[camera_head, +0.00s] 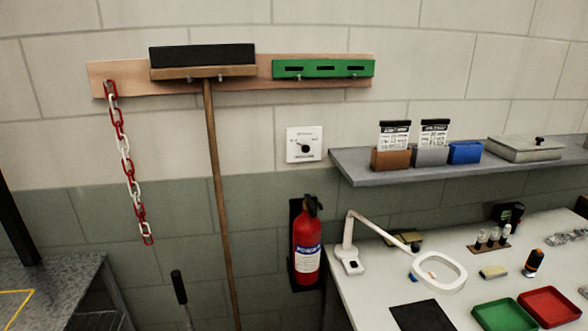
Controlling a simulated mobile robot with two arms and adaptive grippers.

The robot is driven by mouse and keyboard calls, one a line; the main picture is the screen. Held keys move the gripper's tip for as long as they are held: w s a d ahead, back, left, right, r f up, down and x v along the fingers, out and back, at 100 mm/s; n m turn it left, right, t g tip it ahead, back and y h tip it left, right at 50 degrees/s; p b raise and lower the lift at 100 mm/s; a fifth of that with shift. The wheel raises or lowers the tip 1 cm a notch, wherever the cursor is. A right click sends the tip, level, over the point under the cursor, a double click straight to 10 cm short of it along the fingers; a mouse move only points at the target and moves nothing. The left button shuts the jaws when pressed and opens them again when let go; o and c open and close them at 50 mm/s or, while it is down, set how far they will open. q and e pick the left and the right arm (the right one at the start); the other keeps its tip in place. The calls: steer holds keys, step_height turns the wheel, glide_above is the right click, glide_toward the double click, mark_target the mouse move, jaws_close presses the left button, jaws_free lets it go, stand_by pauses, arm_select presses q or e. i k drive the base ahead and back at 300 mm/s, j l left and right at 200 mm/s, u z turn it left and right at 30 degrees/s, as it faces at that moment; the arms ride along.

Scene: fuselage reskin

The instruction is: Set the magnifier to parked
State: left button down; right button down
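The magnifier (439,272) is a white lamp with a rounded rectangular lens head, on the white table at the lower right. Its base (349,262) stands at the table's left end. Its jointed arm rises from the base and slopes down to the right, so the lens head hangs low over the table. A white wall plate (304,144) with a dark knob is on the wall to the left of the shelf; its markings are too small to read. Neither of my grippers shows in the head view.
A fire extinguisher (307,244) hangs left of the table. Near the lens lie a black mat (423,316), a green tray (503,315) and a red tray (549,306). A grey shelf (370,175) juts out above. A broom and a chain hang at left.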

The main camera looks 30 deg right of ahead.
mark_target(439, 288)
steer(key=z, duration=1.8)
steer(key=i+j+z, duration=0.25)
steer(key=z, duration=0.25)
